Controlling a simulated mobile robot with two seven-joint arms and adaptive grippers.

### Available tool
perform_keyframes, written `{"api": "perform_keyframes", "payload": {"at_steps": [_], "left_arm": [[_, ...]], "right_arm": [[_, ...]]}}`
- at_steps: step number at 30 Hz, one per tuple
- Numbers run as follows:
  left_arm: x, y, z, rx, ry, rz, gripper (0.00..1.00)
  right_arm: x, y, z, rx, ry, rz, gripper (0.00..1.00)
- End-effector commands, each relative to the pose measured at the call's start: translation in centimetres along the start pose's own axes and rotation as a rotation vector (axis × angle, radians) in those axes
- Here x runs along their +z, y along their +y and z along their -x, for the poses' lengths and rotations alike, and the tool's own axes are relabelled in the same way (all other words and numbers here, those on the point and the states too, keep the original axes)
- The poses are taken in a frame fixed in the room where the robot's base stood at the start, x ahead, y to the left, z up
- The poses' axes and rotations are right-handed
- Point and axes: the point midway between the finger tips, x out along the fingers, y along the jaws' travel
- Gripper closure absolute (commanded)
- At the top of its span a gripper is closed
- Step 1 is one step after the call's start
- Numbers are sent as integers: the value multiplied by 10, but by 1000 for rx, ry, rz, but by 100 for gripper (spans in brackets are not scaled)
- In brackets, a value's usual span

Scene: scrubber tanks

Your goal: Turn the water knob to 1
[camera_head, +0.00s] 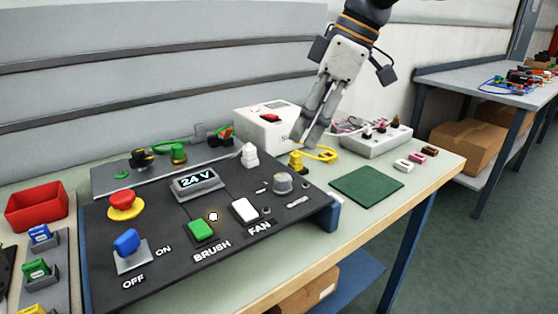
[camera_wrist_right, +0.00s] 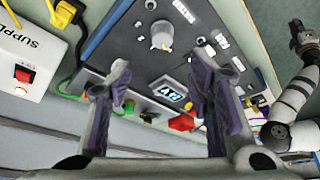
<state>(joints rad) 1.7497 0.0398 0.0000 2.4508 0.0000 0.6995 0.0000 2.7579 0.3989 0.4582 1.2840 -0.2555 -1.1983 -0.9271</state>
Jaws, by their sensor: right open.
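The grey round knob (camera_head: 282,182) stands at the right end of the dark control panel (camera_head: 160,245), with small white labels around it that I cannot read. It also shows in the right wrist view (camera_wrist_right: 162,38), near the top, with a raised grip across its face. My right gripper (camera_head: 307,138) is open and empty, behind and above the panel, apart from the knob. Its two fingers also show in the wrist view (camera_wrist_right: 160,90), with the knob beyond them.
The panel also carries a 24 V display (camera_head: 196,181), a green button (camera_head: 201,230), a white switch (camera_head: 245,210), a red mushroom button (camera_head: 125,204) and a blue switch (camera_head: 127,242). A yellow plug (camera_head: 296,161) and a white supply box (camera_head: 268,125) stand behind. A green mat (camera_head: 366,186) lies right.

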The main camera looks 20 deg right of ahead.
Motion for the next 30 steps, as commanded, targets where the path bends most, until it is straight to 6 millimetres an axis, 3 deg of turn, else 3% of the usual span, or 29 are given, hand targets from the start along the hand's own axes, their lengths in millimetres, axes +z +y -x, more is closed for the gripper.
{"api": "perform_keyframes", "payload": {"at_steps": [6,12,23,30], "left_arm": [[1,0,-2,0,-4,0,100],[1,0,-3,0,-7,0,100],[1,0,-3,0,-7,0,100],[1,0,-3,0,-7,0,100]], "right_arm": [[2,-1,-60,-8,-5,-3,53],[1,-1,-96,-5,-4,-3,53],[1,-1,-106,-1,-1,-3,53],[1,-1,-106,-1,-2,-3,100]]}}
